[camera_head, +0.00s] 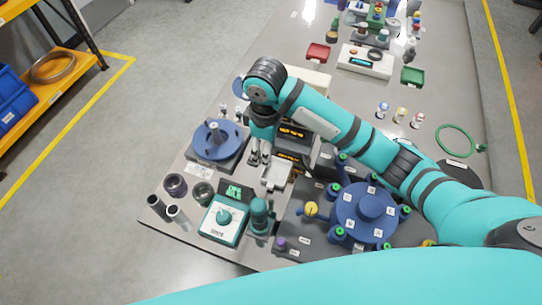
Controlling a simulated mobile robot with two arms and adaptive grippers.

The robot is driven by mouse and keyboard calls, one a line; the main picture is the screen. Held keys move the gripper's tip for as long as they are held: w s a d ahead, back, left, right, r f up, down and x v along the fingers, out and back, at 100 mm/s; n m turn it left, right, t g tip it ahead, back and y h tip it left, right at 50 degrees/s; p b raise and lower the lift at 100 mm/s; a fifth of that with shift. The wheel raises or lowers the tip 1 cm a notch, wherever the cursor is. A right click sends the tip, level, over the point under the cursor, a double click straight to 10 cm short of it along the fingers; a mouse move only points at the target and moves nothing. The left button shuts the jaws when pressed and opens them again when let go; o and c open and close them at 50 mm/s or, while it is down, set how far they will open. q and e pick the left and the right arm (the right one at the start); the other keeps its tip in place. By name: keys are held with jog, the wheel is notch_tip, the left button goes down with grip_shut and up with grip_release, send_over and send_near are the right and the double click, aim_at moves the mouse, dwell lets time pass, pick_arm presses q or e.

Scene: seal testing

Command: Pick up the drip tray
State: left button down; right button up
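A small pale silver tray (276,175), which looks like the drip tray, lies on the grey table between the blue round device and the dark base of the blue hub. My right gripper (260,158) comes down from the teal arm that enters from the right. Its two grey fingertips are at the tray's upper left corner, close together in the picture. I cannot tell whether they touch the tray or how far apart they are. My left gripper is not in view.
A blue round device (217,140) stands left of the tray. A teal dial box (223,219) and a teal cylinder (259,216) stand below it. A blue hub (367,208) with green-tipped ports is to the right. Dark cups (175,186) stand near the left table edge.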

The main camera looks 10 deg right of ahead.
send_over(271, 184)
notch_tip(271, 184, down, 6)
jog(key=f, duration=0.2)
jog(key=f+p, duration=0.1)
jog(key=f, duration=0.1)
jog(key=shift+a, duration=0.35)
notch_tip(271, 184, down, 2)
jog(key=shift+w, duration=0.15)
jog(key=shift+f, duration=0.3)
jog(key=f, duration=0.2)
jog(key=f+p, duration=0.1)
jog(key=shift+s+d+f, duration=0.2)
jog(key=shift+d+f, duration=0.1)
jog(key=shift+f, duration=0.4)
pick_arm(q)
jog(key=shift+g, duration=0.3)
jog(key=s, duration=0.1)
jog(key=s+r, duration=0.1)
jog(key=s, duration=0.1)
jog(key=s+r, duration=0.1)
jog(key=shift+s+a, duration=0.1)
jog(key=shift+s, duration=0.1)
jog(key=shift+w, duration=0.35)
pick_arm(e)
grip_shut()
